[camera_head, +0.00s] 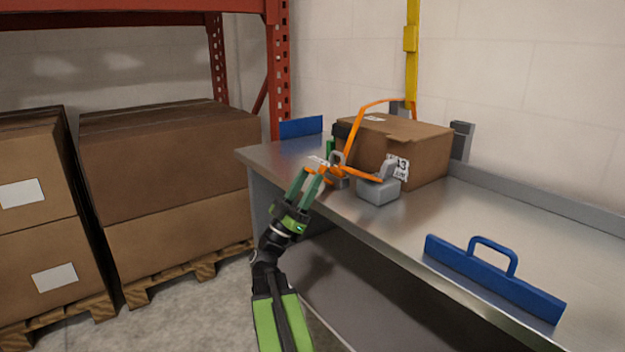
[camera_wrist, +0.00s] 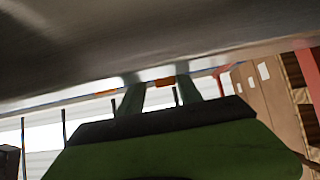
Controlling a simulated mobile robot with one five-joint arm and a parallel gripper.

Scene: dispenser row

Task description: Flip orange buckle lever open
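An orange lever frame (camera_head: 352,131) rises in front of the cardboard box (camera_head: 425,158) on the steel bench and reaches across its top. A lower orange bar (camera_head: 365,176) runs between two grey brackets, the nearer one (camera_head: 378,192) on the bench. My gripper (camera_head: 320,164) is at the left end of the orange parts, by the bench's front edge. Its two green fingers are apart. In the wrist view orange (camera_wrist: 165,82) shows between the fingers; I cannot tell whether they touch it.
The steel bench (camera_head: 415,225) has clear room at the right. A blue handled plate (camera_head: 492,277) stands near its front edge, and another blue plate (camera_head: 301,127) is at the far left end. Stacked cartons (camera_head: 170,150) on pallets fill the left. A yellow post (camera_head: 411,65) stands behind the box.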

